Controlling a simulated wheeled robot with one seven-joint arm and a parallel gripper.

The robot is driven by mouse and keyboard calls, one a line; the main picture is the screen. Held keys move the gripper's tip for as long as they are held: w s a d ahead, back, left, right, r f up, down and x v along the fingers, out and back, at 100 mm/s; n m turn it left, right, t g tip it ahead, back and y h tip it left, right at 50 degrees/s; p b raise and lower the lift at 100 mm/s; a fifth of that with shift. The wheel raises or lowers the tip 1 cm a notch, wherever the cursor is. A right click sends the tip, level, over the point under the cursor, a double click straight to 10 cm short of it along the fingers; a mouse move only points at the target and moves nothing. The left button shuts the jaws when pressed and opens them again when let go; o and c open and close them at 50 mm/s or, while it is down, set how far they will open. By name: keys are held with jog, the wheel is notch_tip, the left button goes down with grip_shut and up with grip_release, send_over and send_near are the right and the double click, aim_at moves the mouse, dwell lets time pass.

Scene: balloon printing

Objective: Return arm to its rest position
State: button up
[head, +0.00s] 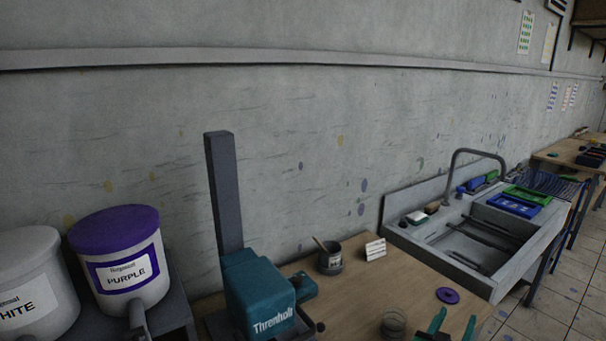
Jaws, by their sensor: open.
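My gripper and arm are not visible in the head view. A wooden worktable (355,297) lies below the wall. A teal machine (259,300) marked "Threnholt" stands at its left, with a tall grey column (224,190) behind it. On the table are a grey pot (330,262) with a stick in it, a small white block (375,249), a purple disc (447,296) and a small round clear-looking container (393,325). A green two-pronged item (436,324) is cut off by the bottom edge; I cannot tell what it is.
A purple-lidded tub (122,265) and a white tub (37,285) stand at the left. A sink (480,235) with a curved tap (470,152) and a blue tray (514,205) is at the right. Tiled floor (540,322) shows at lower right.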

jog(key=s+t+h, duration=0.1)
jog(key=s+h, duration=0.2)
jog(key=s, duration=0.9)
jog(key=s+a+f+n+t+y, duration=0.1)
jog(key=s+a+f+n+y, duration=0.15)
jog(key=s+a+f, duration=0.5)
jog(key=s+a+f+n+t+y, duration=0.1)
jog(key=s+a+f+y, duration=0.25)
jog(key=a, duration=0.75)
jog(key=s+a+f+n+t+y, duration=0.1)
jog(key=s+a+f+n+y, duration=0.1)
jog(key=s+a+f+y, duration=0.5)
jog(key=s+a+r+g, duration=0.1)
jog(key=s+a+r, duration=0.1)
jog(key=s+a, duration=0.5)
jog(key=s+a+r+g+y, duration=0.1)
jog(key=s+a+r, duration=0.2)
jog(key=s+a, duration=0.4)
jog(key=s, duration=0.2)
jog(key=shift+s+y, duration=0.3)
jog(key=shift+s, duration=0.1)
